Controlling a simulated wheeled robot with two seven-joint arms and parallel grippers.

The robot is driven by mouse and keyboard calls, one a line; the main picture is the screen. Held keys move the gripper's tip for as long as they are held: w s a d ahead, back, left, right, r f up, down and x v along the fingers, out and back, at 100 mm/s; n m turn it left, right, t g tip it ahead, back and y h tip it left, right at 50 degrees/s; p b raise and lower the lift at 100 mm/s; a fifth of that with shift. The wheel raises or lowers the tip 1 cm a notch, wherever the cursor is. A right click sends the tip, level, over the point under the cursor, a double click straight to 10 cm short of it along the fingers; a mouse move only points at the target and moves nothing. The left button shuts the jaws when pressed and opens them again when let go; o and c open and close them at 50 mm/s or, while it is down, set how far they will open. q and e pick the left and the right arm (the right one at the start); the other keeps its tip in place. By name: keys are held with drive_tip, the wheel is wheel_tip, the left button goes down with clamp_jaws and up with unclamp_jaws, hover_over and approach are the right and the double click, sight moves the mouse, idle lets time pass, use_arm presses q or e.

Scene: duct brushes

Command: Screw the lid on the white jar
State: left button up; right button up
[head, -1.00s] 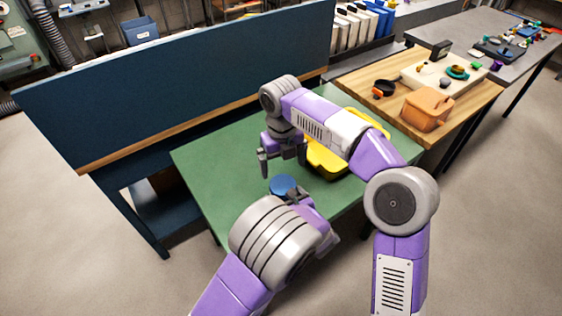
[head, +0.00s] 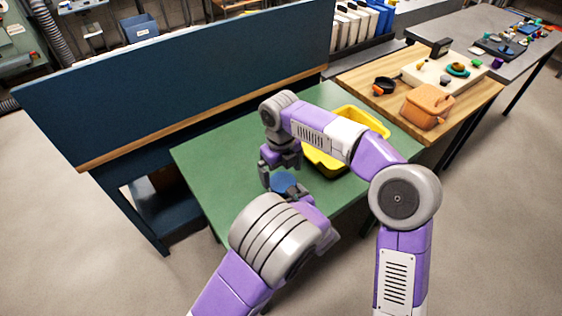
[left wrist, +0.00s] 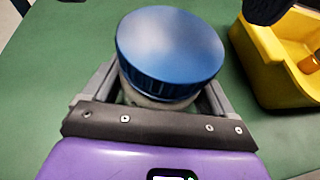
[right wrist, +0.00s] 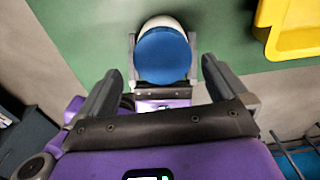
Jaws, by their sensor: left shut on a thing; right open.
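The blue lid (head: 283,182) sits on top of the white jar (right wrist: 160,21), which stands on the green table. The left wrist view shows the lid (left wrist: 170,45) nearly level, with a strip of the pale jar (left wrist: 140,98) below it. I cannot tell whether the threads are engaged. My left gripper (left wrist: 160,92) is shut on the jar under the lid. My right gripper (head: 281,173) is open and points down just above the lid. In the right wrist view the lid (right wrist: 162,56) lies between its spread fingers, apart from them.
A yellow bin (head: 326,163) stands on the green table (head: 215,165) to the right of the jar, behind my right arm. A blue panel (head: 180,85) rises behind the table. A wooden table (head: 465,98) with an orange container (head: 427,108) is at the right.

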sight(281, 182)
drive_tip(key=shift+f, duration=1.8)
